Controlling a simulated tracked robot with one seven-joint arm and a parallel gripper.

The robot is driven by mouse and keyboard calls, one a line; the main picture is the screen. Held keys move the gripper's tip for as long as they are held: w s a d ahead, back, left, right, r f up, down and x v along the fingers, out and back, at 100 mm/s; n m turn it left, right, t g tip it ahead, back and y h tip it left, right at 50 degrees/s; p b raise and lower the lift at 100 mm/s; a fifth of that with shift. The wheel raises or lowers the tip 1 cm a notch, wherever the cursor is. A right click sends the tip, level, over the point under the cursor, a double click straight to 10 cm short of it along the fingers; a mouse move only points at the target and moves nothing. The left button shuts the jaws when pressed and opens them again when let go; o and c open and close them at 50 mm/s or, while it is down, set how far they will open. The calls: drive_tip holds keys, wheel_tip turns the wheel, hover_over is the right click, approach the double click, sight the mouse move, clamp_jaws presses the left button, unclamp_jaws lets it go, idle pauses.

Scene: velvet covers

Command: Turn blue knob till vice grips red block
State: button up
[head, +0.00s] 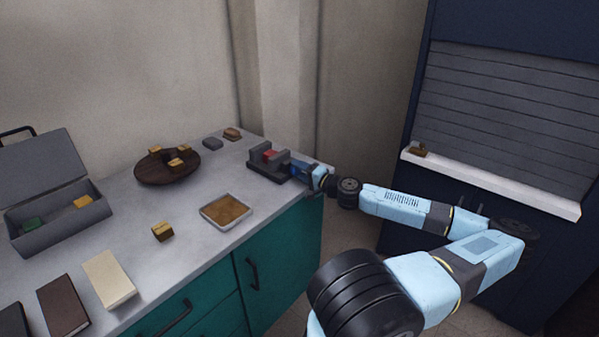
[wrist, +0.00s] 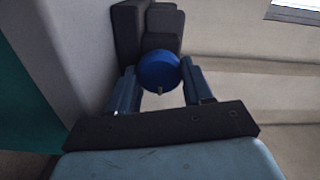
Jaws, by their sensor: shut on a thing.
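The dark grey vice (head: 266,168) stands at the right end of the countertop. The red block (head: 269,155) sits between its jaws in the head view; whether both jaws touch it is too small to tell. In the wrist view the blue knob (wrist: 160,71) is at the near end of the vice (wrist: 128,32), between my two fingers. My gripper (wrist: 159,88) is shut on the knob, one finger on each side. In the head view my gripper (head: 308,172) reaches the vice from the right and covers most of the knob. The red block is hidden in the wrist view.
On the counter (head: 205,270) are an open grey toolbox (head: 60,222), a round wooden dish (head: 150,172) with small blocks, a shallow tray (head: 226,211), a loose block (head: 162,231) and several books. A shuttered dark blue cabinet (head: 500,120) with a white ledge stands at right.

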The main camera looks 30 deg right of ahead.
drive_tip(key=shift+d+f, duration=0.1)
drive_tip(key=shift+d, duration=0.15)
drive_tip(key=o, duration=1)
drive_tip(key=shift+a, duration=0.15)
drive_tip(key=shift+o, duration=0.2)
drive_tip(key=v, duration=1.3)
drive_tip(key=shift+s, duration=0.4)
